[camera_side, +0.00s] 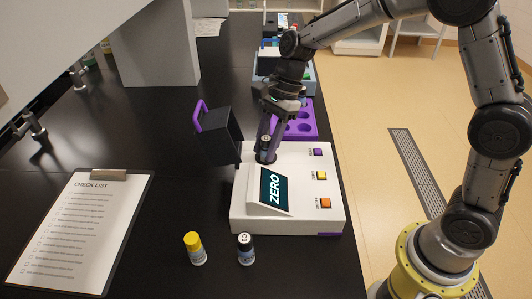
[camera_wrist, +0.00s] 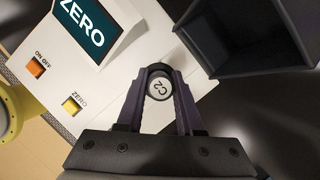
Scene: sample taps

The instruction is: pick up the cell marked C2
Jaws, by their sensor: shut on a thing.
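In the side view, my gripper (camera_side: 265,146) points down at the round opening of the white instrument (camera_side: 243,212), whose screen reads ZERO. The cell's dark top (camera_side: 265,141) shows between the fingers there. Its lower part is hidden, so I cannot tell how deep it sits in the opening.
The instrument's dark lid (camera_side: 218,138) with a purple handle stands open at the left. A purple rack (camera_side: 308,113) is behind. A clipboard (camera_side: 78,230) lies at left.

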